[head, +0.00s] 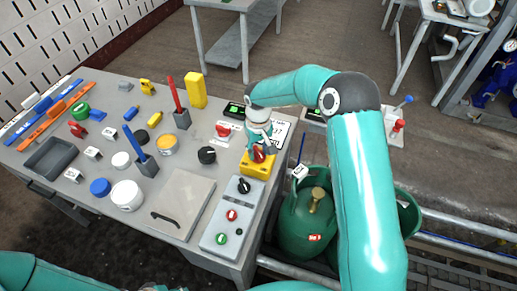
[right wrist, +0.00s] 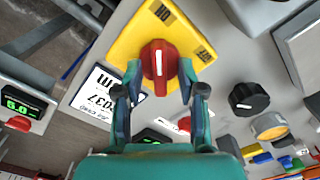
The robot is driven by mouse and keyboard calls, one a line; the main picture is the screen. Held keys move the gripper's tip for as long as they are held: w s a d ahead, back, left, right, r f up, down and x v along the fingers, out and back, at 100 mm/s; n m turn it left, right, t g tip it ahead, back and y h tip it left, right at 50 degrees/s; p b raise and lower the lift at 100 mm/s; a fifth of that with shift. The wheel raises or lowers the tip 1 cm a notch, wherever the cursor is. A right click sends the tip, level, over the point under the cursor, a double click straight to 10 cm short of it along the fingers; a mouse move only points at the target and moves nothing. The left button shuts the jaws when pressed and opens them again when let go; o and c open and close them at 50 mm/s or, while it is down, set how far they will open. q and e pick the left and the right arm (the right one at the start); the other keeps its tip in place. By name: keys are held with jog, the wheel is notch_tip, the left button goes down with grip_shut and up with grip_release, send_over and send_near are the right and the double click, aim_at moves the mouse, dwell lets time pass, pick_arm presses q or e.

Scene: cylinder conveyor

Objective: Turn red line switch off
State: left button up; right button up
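The red line switch is a yellow box (head: 257,166) with a red rotary knob (head: 258,153) at the worktable's right edge. In the right wrist view the red knob (right wrist: 158,62) has a white mark running up and down the picture, roughly toward the ON label (right wrist: 163,12). The OFF label (right wrist: 206,52) is to its right. My right gripper (right wrist: 159,72) is open, with one fingertip on each side of the knob and narrow gaps visible. It also shows in the head view (head: 259,142), above the switch, partly hiding the knob. Only part of my left arm shows at the bottom left.
A grey button box (head: 232,215) and a lidded panel (head: 181,204) lie near the switch. A black knob (head: 207,155) and a yellow block (head: 196,90) stand to its left. A green gas cylinder (head: 306,225) stands right of the table. Several small parts cover the table's left.

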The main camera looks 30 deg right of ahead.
grip_shut()
